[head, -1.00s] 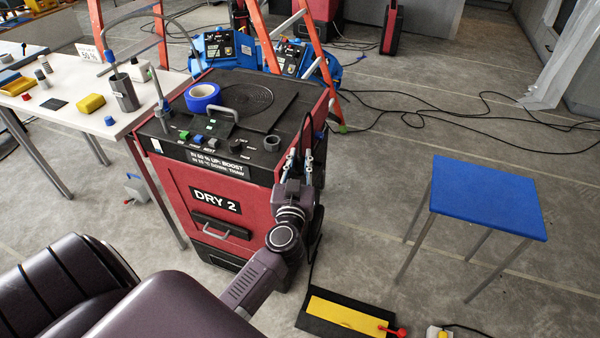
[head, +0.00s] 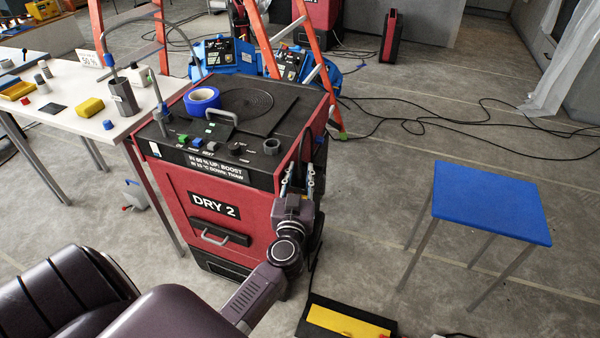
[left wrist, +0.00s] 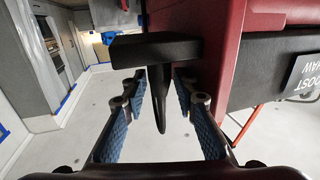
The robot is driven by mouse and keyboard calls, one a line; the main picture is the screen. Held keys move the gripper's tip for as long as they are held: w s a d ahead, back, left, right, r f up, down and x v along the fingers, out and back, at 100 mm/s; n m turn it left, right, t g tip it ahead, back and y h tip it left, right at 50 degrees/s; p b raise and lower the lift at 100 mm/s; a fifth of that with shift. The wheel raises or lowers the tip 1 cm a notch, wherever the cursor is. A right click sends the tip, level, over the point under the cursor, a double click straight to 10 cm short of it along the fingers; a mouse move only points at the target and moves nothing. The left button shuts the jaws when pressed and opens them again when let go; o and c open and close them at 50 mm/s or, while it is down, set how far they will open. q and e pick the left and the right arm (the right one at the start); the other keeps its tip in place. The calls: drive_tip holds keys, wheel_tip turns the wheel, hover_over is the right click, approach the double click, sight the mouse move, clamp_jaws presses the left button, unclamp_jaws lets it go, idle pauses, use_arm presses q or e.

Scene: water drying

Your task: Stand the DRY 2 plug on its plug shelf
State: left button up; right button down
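The red DRY 2 unit (head: 180,203) stands left of centre in the head view, with its black control panel on top. My left gripper (head: 297,181) is upright beside its right side, below a dark cable loop (head: 318,140). In the left wrist view my left gripper (left wrist: 160,108) is open, with blue-padded fingers apart on either side of a dark tapered piece (left wrist: 159,90). That piece hangs under a black block (left wrist: 155,51) next to the red side wall. I cannot tell which of these is plug and which is shelf. My right gripper is not in view.
A blue-topped table (head: 490,203) stands at the right. A white worktable (head: 65,110) is at the left, with an orange ladder (head: 312,60) behind. A black and yellow floor piece (head: 347,322) lies at the front. Black cables cross the floor behind.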

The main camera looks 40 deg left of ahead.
use_arm(q)
drive_tip(key=v, duration=1.2)
drive_tip(key=d+f+m+h, duration=0.3)
drive_tip(key=d+f, duration=0.1)
drive_tip(key=f, duration=0.5)
drive_tip(key=d+f+m+h, duration=0.2)
drive_tip(key=d+f+h, duration=0.15)
drive_tip(key=f, duration=0.45)
drive_tip(key=s+d+f+m+g+h, duration=0.1)
drive_tip(key=s+d+f+g, duration=0.2)
drive_tip(key=f, duration=0.6)
drive_tip(key=s+d+f+m+g+h, duration=0.15)
drive_tip(key=s+f, duration=0.25)
drive_tip(key=f, duration=0.4)
drive_tip(key=s+f+g, duration=0.5)
drive_tip(key=s+f, duration=0.8)
drive_tip(key=s, duration=0.1)
drive_tip(key=s+a+f+g, duration=0.2)
drive_tip(key=s+f, duration=0.2)
drive_tip(key=s, duration=0.5)
drive_tip(key=s+a+f+g, duration=0.2)
drive_tip(key=s+f+g, duration=0.1)
drive_tip(key=s, duration=0.6)
drive_tip(key=shift+a+f+y+p, duration=0.15)
drive_tip(key=shift+f+y+p, duration=0.15)
drive_tip(key=shift+f+p, duration=0.1)
